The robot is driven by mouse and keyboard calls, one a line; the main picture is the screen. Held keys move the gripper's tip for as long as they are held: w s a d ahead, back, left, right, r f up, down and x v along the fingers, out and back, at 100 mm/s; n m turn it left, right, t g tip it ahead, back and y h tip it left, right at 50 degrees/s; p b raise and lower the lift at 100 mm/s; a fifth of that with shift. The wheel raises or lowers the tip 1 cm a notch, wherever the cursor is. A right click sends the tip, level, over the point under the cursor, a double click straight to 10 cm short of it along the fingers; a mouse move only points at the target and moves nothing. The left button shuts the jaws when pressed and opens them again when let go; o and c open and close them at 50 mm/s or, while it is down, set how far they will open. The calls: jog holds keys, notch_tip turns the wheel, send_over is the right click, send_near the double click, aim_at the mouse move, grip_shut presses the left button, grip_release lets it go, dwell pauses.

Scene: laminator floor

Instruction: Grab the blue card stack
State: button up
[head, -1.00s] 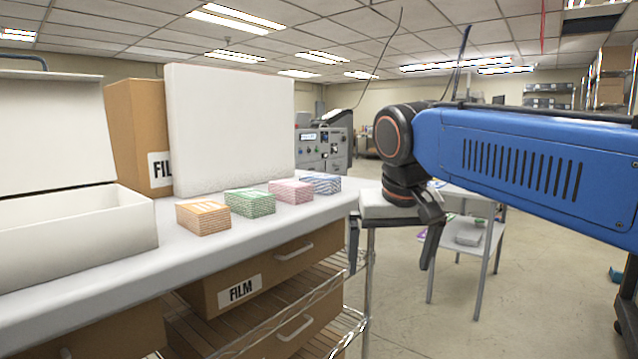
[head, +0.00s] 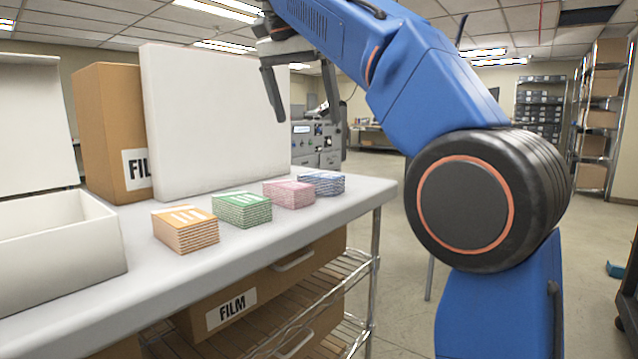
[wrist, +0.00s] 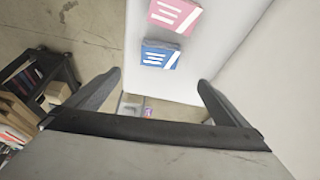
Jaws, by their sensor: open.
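The blue card stack (head: 321,183) sits on the white table at the far end of a row of card stacks. It also shows in the wrist view (wrist: 160,55), seen from above, just beyond and between the fingers. My gripper (head: 306,112) is open and empty, raised above the table with its fingers pointing down. In the wrist view its two fingers (wrist: 155,88) are spread wide, and nothing is between them. The pink card stack (head: 289,193) stands right beside the blue one.
Green (head: 242,209) and orange (head: 186,230) card stacks continue the row toward the front. A white panel (head: 215,120) stands upright behind them, with a film box (head: 105,130) and an open white box (head: 60,255) to the left. The table (head: 240,260) is bare along its front.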

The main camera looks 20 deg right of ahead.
aim_at(321, 175)
jog(key=x, duration=1.7)
jog(key=shift+s+f, duration=0.1)
jog(key=c, duration=1.2)
